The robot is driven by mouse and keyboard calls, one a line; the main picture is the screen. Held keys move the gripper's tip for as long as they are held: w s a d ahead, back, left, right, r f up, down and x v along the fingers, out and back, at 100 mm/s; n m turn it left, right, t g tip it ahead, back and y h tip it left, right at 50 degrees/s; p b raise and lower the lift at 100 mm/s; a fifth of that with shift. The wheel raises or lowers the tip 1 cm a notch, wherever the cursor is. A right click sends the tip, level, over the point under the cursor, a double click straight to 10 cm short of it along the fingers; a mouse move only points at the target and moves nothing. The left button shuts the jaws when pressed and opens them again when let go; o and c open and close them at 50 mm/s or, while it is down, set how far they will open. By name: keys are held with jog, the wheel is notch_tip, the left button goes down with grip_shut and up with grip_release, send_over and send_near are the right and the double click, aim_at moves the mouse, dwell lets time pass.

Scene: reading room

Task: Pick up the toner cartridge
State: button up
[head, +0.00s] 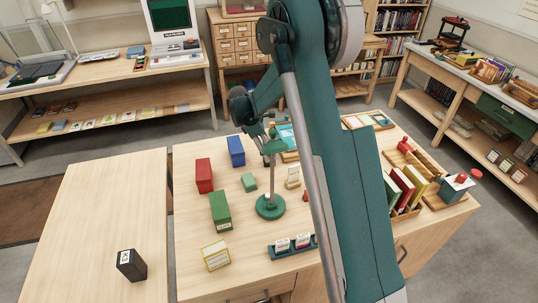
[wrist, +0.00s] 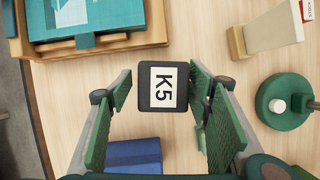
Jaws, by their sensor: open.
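A black box labelled K5, seemingly the toner cartridge (wrist: 146,101), stands on the table between my fingertips in the wrist view. My gripper (wrist: 161,88) is open, with one green-padded finger on each side of it. I see thin gaps and cannot tell how far down the fingers reach. In the head view my gripper (head: 269,146) is above the back of the middle table, and the K5 box is not clearly visible there. Another black box with a white label (head: 131,265) stands on the left table.
A blue box (wrist: 135,157) stands close to my gripper. A green lamp base (wrist: 278,97), a cream block (wrist: 268,24) and a wooden tray with a teal book (wrist: 20,46) are around it. Red (head: 204,175) and green (head: 220,211) boxes stand further forward.

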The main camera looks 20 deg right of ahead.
jog(key=shift+f, duration=0.1)
jog(key=shift+s+d+b+x, duration=0.1)
jog(key=shift+b+x, duration=0.15)
jog(key=shift+x, duration=1)
jog(key=shift+s+d+b+x, duration=0.1)
jog(key=shift+b+x, duration=0.1)
jog(key=shift+x, duration=1.05)
jog(key=shift+c, duration=0.7)
jog(key=c, duration=1)
